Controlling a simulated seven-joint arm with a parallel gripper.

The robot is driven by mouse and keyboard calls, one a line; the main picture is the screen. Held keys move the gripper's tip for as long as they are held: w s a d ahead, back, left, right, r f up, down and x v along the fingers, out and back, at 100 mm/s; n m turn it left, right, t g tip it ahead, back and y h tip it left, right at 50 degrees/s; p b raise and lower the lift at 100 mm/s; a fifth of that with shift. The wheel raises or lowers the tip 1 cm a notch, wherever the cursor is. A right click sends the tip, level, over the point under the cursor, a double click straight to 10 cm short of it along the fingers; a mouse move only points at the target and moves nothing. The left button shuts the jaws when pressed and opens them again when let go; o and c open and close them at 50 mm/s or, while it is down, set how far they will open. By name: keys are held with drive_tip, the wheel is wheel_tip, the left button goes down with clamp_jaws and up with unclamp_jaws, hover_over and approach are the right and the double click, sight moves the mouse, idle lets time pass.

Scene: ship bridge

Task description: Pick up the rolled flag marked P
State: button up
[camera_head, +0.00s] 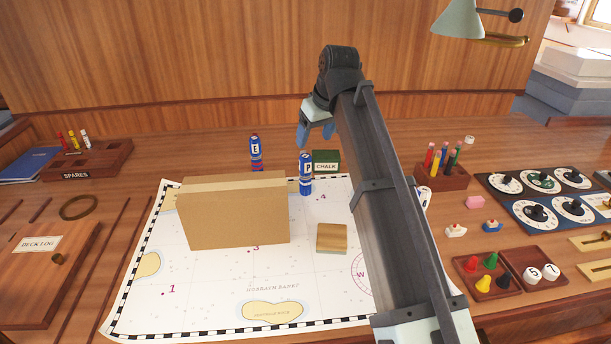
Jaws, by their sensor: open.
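The rolled flag marked P (305,175) is a blue upright cylinder with a white letter patch. It stands near the far edge of the chart, just right of the cardboard box. A similar rolled flag marked E (256,153) stands behind the box, its lower part close to the box's top edge. My gripper (308,133) is open, above and slightly behind the P flag in the picture, with its fingers pointing down. The fingers appear empty and apart from the flag. My arm hides part of the chart and table to the right.
A tan box (236,215) stands on the chart (200,305), left of the P flag. A wooden block (332,238) lies in front. A green chalk box (326,161) sits right behind the flag. A pencil holder (444,178) and dial panel (500,190) stand farther right.

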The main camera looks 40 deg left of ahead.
sight(304, 163)
drive_tip(key=x, duration=0.8)
drive_tip(key=shift+w+a+x, duration=0.1)
drive_tip(key=shift+a+x, duration=0.05)
drive_tip(key=shift+x, duration=1.2)
drive_tip(key=shift+w+a+x, duration=0.1)
drive_tip(key=shift+w+x, duration=0.05)
drive_tip(key=shift+x, duration=1.2)
drive_tip(key=shift+r, duration=0.15)
drive_tip(key=shift+c, duration=0.5)
drive_tip(key=c, duration=1)
drive_tip(key=shift+r, duration=0.15)
